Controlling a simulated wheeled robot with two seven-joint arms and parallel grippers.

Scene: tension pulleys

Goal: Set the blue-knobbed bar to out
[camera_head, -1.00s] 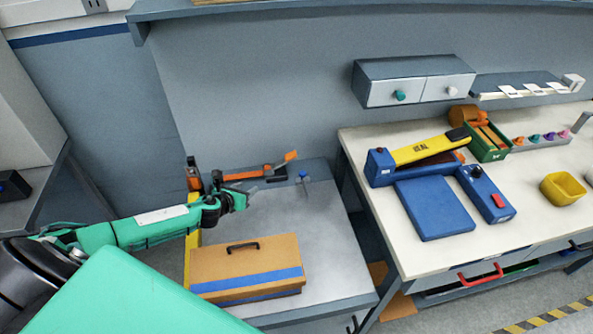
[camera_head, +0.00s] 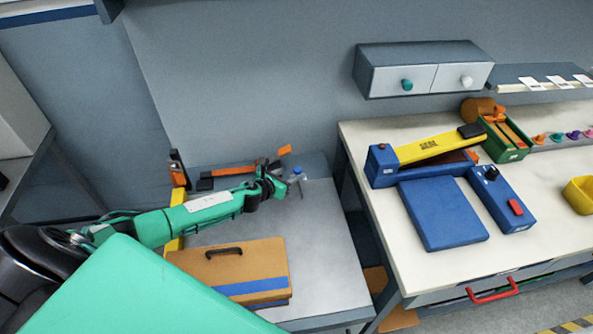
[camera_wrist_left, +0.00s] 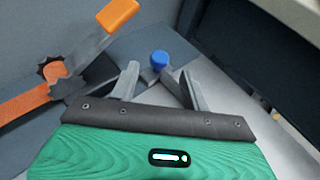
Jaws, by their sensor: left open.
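The blue-knobbed bar shows its blue knob (camera_head: 298,171) at the back of the low grey table, and the knob also shows in the left wrist view (camera_wrist_left: 160,58). My left gripper (camera_head: 287,184) is open and close to the knob. In the left wrist view the knob appears between and just beyond the two open fingertips (camera_wrist_left: 158,80), with no clear contact. Most of the bar below the knob is hidden or too small to tell. An orange-tipped lever (camera_wrist_left: 118,14) stands to the left of the knob. My right gripper is not in view.
An orange strap assembly (camera_head: 232,171) lies along the table's back edge. A brown case with a blue stripe (camera_head: 230,268) sits in front of my left arm. The white workbench (camera_head: 400,250) at right holds a blue and yellow sealer (camera_head: 425,148). A grey wall stands behind.

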